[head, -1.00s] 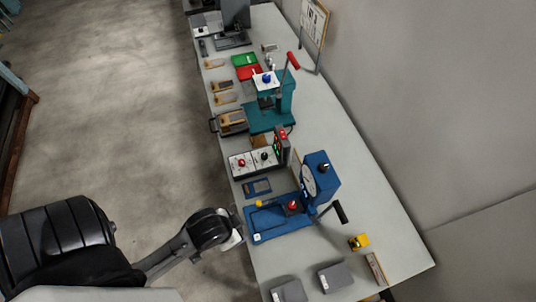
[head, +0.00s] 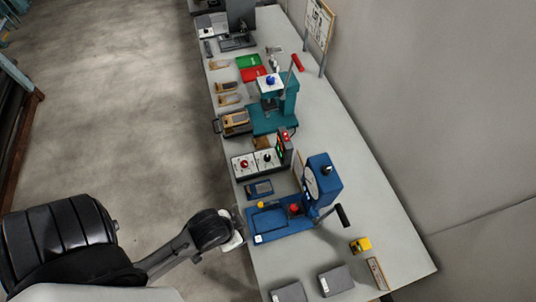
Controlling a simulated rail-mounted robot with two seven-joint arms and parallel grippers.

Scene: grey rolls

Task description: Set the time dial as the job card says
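A control box (head: 246,167) with a red knob (head: 244,164) and a black knob (head: 267,157) lies on the long table. An upright panel (head: 284,150) with red and green lights stands at its right end. I cannot tell which knob is the time dial. A board with print (head: 318,25) stands at the far right edge of the table; its text is too small to read, and I cannot tell whether it is the job card. My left gripper (head: 239,236) is at the table's left edge, beside the blue press and apart from the control box. Its fingers are unclear. My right gripper is not in view.
A blue press (head: 323,178) with a round gauge and black-tipped lever stands nearer than the control box. A teal press (head: 285,103) stands beyond it. Grey blocks (head: 335,281) and a yellow item (head: 361,245) lie near. The table's right side is mostly clear.

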